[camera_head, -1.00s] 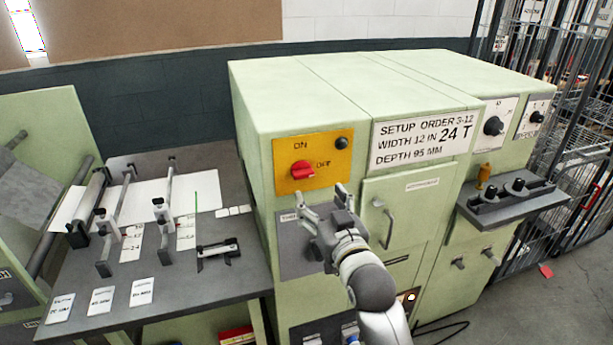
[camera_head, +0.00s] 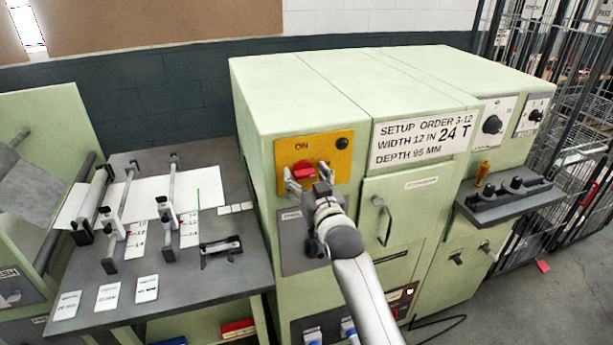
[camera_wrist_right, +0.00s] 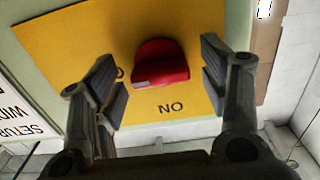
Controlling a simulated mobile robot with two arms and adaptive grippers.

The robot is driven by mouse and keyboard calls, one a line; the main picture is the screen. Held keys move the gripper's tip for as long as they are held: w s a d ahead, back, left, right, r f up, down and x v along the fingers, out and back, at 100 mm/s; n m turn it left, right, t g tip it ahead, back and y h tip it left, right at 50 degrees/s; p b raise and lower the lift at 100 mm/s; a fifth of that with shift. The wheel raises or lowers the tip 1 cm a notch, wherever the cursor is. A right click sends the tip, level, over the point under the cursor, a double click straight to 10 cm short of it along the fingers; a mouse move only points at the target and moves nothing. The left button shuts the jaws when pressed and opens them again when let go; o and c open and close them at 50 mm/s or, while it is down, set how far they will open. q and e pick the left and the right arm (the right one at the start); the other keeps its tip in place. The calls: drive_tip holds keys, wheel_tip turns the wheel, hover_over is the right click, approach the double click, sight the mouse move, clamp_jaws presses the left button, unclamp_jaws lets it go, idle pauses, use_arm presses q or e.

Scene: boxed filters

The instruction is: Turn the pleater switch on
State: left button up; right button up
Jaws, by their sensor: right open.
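The red pleater switch (camera_head: 303,170) sits on a yellow plate (camera_head: 328,151) marked ON on the front of the green machine. In the right wrist view the red knob (camera_wrist_right: 161,62) is between and just beyond the fingers, with the letters ON upside down below it. My right gripper (camera_head: 308,178) is open at the plate, its fingers on either side of the knob; whether they touch it I cannot tell. In the right wrist view the open fingers (camera_wrist_right: 160,88) show a gap around the knob. The OFF label is hidden in the head view. My left gripper is not in view.
A dark round button (camera_head: 342,143) is at the plate's upper right. A setup order sign (camera_head: 424,138) and a door handle (camera_head: 382,222) are to the right. A grey table (camera_head: 200,275) with gauges and cards stands at the left.

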drive_tip(key=c, duration=1)
drive_tip(key=shift+n, duration=0.3)
drive_tip(key=n, duration=0.3)
drive_tip(key=shift+r+p, duration=0.1)
drive_tip(key=shift+p, duration=0.25)
drive_tip(key=n, duration=0.5)
drive_tip(key=shift+n+p, duration=0.3)
drive_tip(key=shift+n, duration=0.1)
drive_tip(key=n, duration=0.4)
drive_tip(key=shift+p, duration=0.35)
drive_tip(key=shift+n+p, duration=0.35)
drive_tip(key=shift+n, duration=1.95)
